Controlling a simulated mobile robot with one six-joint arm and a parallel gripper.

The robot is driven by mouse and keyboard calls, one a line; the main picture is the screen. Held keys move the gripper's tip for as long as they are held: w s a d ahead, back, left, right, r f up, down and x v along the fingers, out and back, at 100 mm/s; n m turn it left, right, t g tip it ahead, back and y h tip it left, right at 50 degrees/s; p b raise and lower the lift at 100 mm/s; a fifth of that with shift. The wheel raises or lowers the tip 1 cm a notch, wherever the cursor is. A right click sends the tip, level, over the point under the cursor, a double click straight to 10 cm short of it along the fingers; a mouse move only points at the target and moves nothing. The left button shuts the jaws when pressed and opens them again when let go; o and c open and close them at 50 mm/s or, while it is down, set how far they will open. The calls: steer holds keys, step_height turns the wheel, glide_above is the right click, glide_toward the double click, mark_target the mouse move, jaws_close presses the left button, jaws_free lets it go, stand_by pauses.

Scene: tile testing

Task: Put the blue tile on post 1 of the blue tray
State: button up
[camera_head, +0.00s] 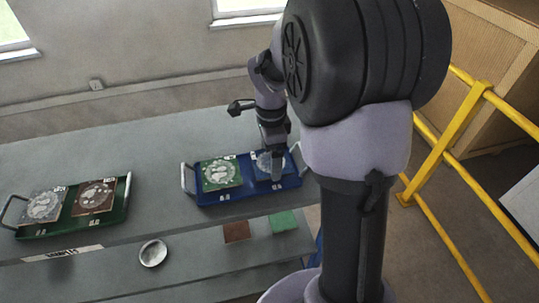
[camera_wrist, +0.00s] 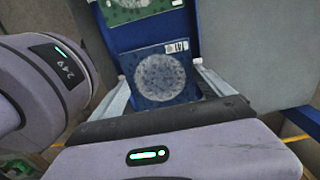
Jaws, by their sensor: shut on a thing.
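The blue tray (camera_head: 250,193) stands on the grey table, with a handle at each end. A green tile (camera_head: 220,174) with a pale round pattern lies in its left half; part of it shows at the top of the wrist view (camera_wrist: 140,8). The blue tile (camera_wrist: 160,76), with a pale disc pattern and a white label, is between the fingers of my gripper (camera_wrist: 159,72). My gripper (camera_head: 275,168) is shut on it at the tray's right half. In the head view my gripper partly covers the blue tile (camera_head: 263,160). I cannot tell whether it touches the tray; the posts are hidden.
A green tray (camera_head: 73,230) at left holds a grey tile (camera_head: 43,206) and a brown tile (camera_head: 94,197). A lower shelf holds a round white dish (camera_head: 153,253), a brown tile (camera_head: 236,231) and a green tile (camera_head: 284,222). A yellow railing (camera_head: 465,120) stands at right.

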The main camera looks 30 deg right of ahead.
mark_target(263, 170)
steer(key=shift+f, duration=0.2)
steer(key=o, duration=1.3)
step_height(263, 170, up, 8)
steer(key=p, duration=0.2)
steer(key=shift+f+p, duration=0.15)
steer(key=shift+p, duration=0.15)
steer(key=s+a+r+n+t+y, duration=0.1)
steer(key=s+a+r+n+t, duration=0.2)
steer(key=s+a+n, duration=0.5)
steer(key=s+a+r+n+t+y, duration=0.1)
steer(key=s+a+r+n+t, duration=0.1)
steer(key=s+a+r+n, duration=0.3)
steer(key=s+a+n, duration=0.3)
steer(key=s+n, duration=0.1)
steer(key=shift+s+a+t, duration=0.15)
steer(key=shift+t, duration=0.25)
step_height(263, 170, down, 10)
steer(key=b, duration=1)
